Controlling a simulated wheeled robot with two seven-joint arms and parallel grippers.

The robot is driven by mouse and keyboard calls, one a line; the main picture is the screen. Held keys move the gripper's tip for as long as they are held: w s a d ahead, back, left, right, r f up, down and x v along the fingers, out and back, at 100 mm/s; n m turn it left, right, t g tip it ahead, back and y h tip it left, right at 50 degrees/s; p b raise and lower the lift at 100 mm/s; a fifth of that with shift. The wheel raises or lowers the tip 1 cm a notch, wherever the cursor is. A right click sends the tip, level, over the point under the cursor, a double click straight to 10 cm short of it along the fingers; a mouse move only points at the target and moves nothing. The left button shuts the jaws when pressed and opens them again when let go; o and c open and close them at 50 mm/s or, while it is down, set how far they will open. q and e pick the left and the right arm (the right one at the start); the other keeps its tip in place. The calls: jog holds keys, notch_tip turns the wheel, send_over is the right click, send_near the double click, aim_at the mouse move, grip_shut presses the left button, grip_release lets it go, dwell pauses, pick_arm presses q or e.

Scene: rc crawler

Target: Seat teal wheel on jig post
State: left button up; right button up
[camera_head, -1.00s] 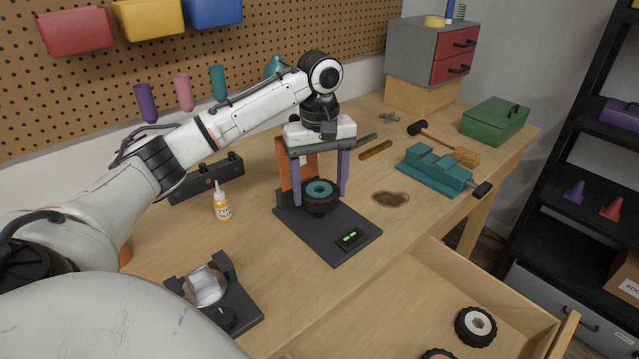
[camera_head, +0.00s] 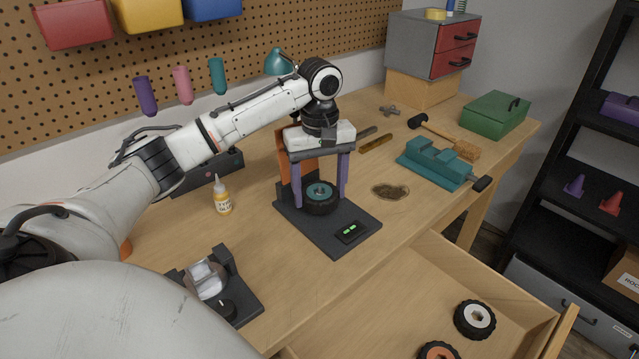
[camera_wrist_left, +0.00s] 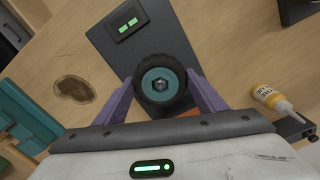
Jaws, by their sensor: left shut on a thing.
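The teal wheel, a black tire with a teal hub, shows in the head view (camera_head: 320,198) and the wrist view (camera_wrist_left: 161,85). It is over the dark jig base (camera_head: 352,216), low and level. In the wrist view a grey post tip (camera_wrist_left: 161,84) shows in the hub's centre hole. My left gripper (camera_head: 320,200) points down, its purple fingers shut on the tire from both sides. Whether the tire's underside touches the base is hidden. The jig has a lit green display (camera_head: 349,232) and an orange upright (camera_head: 283,160) behind the gripper. My right gripper is not in view.
A glue bottle (camera_head: 222,196) stands left of the jig. A dark stand with a clear part (camera_head: 208,280) is at front left. A teal vise (camera_head: 434,163) and mallet (camera_head: 440,135) lie right. The open drawer (camera_head: 400,310) holds a white-hub wheel (camera_head: 475,319) and an orange-hub wheel (camera_head: 439,351).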

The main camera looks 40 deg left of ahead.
pick_arm(q)
jog(key=shift+f, duration=0.1)
jog(key=o, duration=1.1)
notch_tip(320, 180, up, 10)
jog(key=shift+r, duration=0.15)
notch_tip(320, 180, down, 10)
jog(key=shift+f, duration=0.25)
jog(key=shift+r, duration=0.35)
jog(key=shift+r, duration=0.1)
